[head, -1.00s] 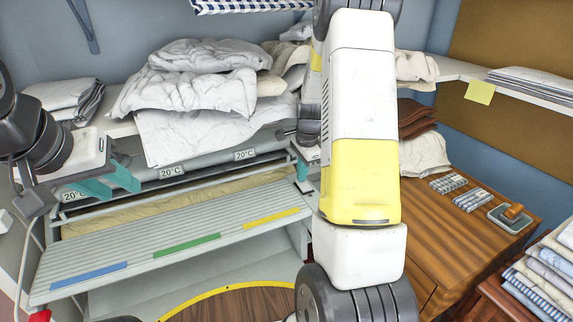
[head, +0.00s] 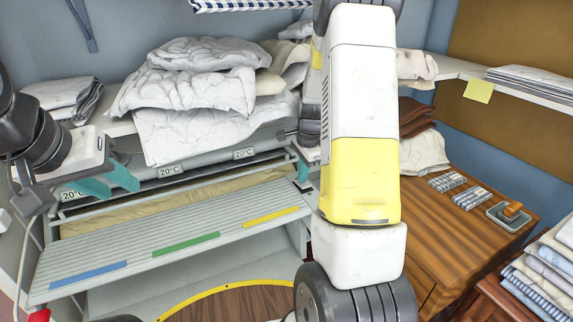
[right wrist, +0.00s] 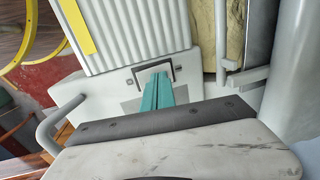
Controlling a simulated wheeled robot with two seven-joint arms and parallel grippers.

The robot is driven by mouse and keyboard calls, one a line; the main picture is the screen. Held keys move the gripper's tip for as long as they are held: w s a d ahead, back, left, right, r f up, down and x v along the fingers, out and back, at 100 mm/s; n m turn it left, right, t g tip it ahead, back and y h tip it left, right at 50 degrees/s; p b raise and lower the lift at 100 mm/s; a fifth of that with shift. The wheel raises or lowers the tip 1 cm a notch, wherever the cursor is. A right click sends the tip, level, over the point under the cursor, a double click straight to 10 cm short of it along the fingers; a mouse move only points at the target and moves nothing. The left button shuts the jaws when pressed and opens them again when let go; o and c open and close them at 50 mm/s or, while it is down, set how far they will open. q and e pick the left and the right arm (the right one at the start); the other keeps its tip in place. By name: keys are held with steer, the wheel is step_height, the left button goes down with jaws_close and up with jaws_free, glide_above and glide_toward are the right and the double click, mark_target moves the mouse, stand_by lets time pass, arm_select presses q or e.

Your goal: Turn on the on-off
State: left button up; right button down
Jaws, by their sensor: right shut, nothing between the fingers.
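The on-off appears to be the small light plate in a dark square frame (right wrist: 153,72) on the ironer's pale side panel, in the right wrist view. My right gripper (right wrist: 158,80) has its teal fingers shut together and empty. Their tips are right at the framed plate and overlap its lower part; I cannot tell whether they touch it. My left gripper (head: 110,182) is open and empty, in front of the ironer's roller at the left.
The ironer's ribbed feed board (head: 180,243) carries blue, green and yellow strips. Crumpled white linen (head: 195,85) lies above the roller. A wooden cabinet (head: 460,235) stands at the right. A grey curved bar (right wrist: 50,125) is left of the right gripper.

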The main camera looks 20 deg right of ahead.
mark_target(304, 184)
steer(key=shift+r, duration=0.1)
step_height(304, 184, up, 8)
steer(key=s, duration=0.1)
steer(key=shift+f, duration=0.25)
steer(key=shift+s+d, duration=0.1)
